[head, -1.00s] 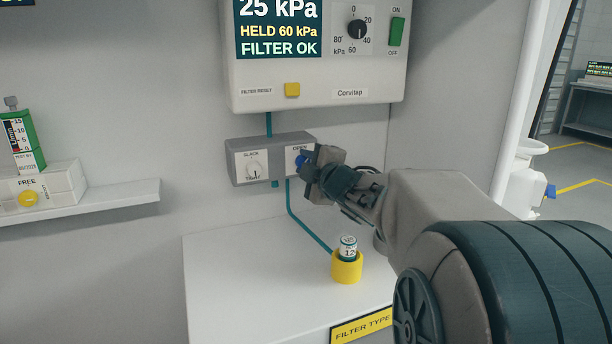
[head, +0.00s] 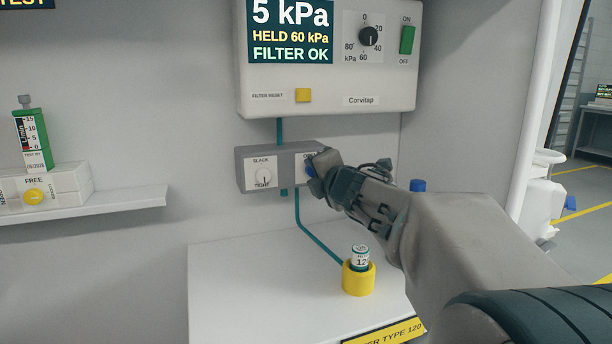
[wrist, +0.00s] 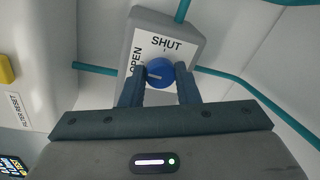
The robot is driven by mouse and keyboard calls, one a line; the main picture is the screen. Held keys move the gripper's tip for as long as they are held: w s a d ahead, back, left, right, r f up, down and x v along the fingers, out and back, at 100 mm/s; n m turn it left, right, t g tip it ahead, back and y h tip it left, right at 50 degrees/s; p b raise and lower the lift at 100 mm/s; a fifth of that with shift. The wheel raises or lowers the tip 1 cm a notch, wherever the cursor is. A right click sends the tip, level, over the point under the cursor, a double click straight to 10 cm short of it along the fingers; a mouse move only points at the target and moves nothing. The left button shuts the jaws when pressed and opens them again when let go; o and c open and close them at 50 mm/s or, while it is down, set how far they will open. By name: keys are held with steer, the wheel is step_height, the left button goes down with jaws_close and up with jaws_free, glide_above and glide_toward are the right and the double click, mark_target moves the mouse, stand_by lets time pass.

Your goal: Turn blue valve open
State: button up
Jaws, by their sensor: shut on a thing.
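The blue valve (wrist: 154,66) is a round knob on a white plate (wrist: 167,41) lettered SHUT and OPEN in the wrist view. A pale mark on the knob lies on the side toward the word OPEN. In the head view the blue valve (head: 310,171) is mostly hidden by my gripper (head: 317,173), at the right end of the grey valve box (head: 278,167). In the wrist view my gripper (wrist: 160,76) has one finger on each side of the knob and is shut on it.
Above, the white Corvitap unit (head: 330,107) reads 5 kPa, HELD 60 kPa, FILTER OK. A SLACK/TIGHT knob (head: 263,176) is left of the valve. A filter vial (head: 360,257) stands in a yellow cup (head: 358,280) on the white bench (head: 250,290). Teal pipes run nearby.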

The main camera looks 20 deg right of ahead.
steer(key=shift+f, duration=0.2)
steer(key=o, duration=1)
steer(key=shift+r, duration=0.1)
steer(key=shift+c, duration=0.2)
steer(key=shift+s, duration=0.1)
